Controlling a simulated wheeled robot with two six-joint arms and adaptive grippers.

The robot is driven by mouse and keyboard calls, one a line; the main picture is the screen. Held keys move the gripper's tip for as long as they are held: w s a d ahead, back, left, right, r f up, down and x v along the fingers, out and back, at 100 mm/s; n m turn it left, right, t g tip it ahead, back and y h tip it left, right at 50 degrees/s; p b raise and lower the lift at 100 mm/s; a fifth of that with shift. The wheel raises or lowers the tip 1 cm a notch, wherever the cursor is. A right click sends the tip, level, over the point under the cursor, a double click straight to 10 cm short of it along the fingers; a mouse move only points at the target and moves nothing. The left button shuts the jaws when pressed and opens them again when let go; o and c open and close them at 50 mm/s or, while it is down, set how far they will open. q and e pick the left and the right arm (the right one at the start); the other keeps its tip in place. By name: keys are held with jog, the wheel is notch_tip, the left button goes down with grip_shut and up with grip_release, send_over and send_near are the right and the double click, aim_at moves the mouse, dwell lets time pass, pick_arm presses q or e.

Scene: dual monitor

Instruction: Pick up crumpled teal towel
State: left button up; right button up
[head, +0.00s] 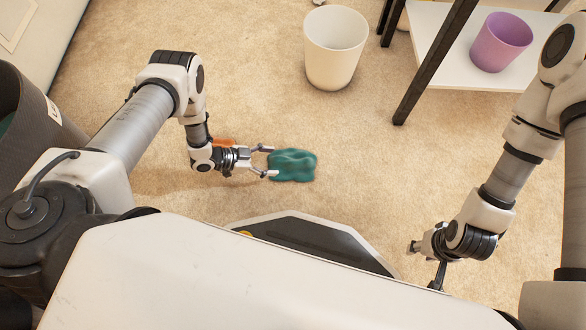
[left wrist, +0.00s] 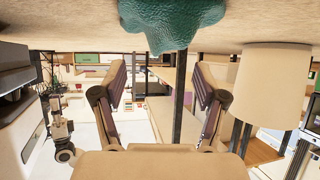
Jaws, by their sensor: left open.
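The crumpled teal towel (head: 293,165) lies on the beige carpet in the head view. It also shows at the top of the left wrist view (left wrist: 170,22), beyond the spread fingers. My left gripper (head: 269,161) is open, with its fingertips at the towel's left edge. In the left wrist view the gap between the fingers (left wrist: 160,72) is empty. I cannot tell whether the fingertips touch the towel. My right gripper (head: 425,262) is low at the right, away from the towel, and its fingers are too unclear to read.
A cream bin (head: 335,50) stands beyond the towel. A dark-legged table with a white shelf (head: 448,55) is at upper right, holding a purple pot (head: 500,42). A grey basket (head: 30,125) stands at the left.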

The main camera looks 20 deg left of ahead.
aim_at(286, 161)
pick_arm(q)
jog(key=b+x, duration=0.3)
jog(key=x, duration=0.3)
jog(key=shift+w+d+f+b, duration=0.1)
jog(key=shift+w+f+b, duration=0.1)
jog(key=shift+b, duration=0.2)
jog(key=shift+w+d, duration=0.1)
jog(key=shift+d, duration=0.1)
jog(key=shift+r, duration=0.15)
jog(key=shift+c, duration=0.4)
jog(key=c, duration=1.2)
